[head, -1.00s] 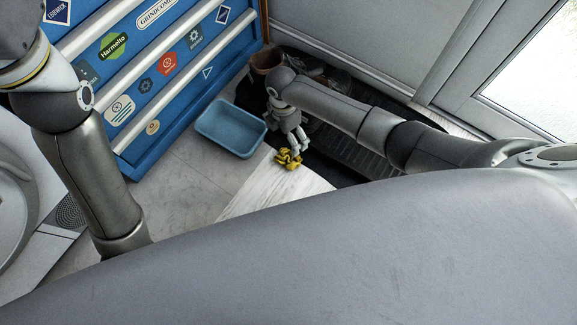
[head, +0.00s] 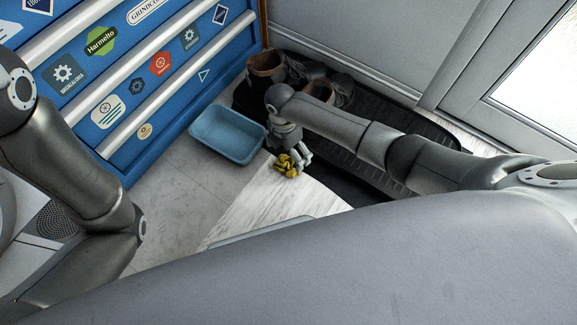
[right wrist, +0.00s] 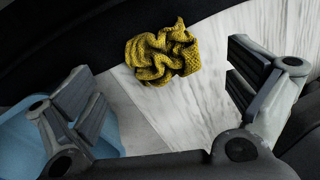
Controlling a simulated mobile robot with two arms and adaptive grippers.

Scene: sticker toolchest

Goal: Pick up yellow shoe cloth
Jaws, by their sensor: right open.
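The yellow shoe cloth (head: 287,165) lies crumpled at the edge of a pale wood-grain surface, by the dark shoe mat. In the right wrist view the cloth (right wrist: 163,52) sits between and beyond the fingertips, apart from both. My right gripper (head: 300,157) is close to the cloth in the head view and partly overlaps it. In the right wrist view the right gripper (right wrist: 165,85) is wide open and empty. My left arm shows at the left of the head view, but its gripper is out of view.
A blue tray (head: 228,134) stands on the floor left of the cloth. A black mat (head: 372,134) holds brown shoes (head: 264,66). A blue tool chest (head: 118,80) with stickers stands at the left, and a grey door (head: 370,35) is behind.

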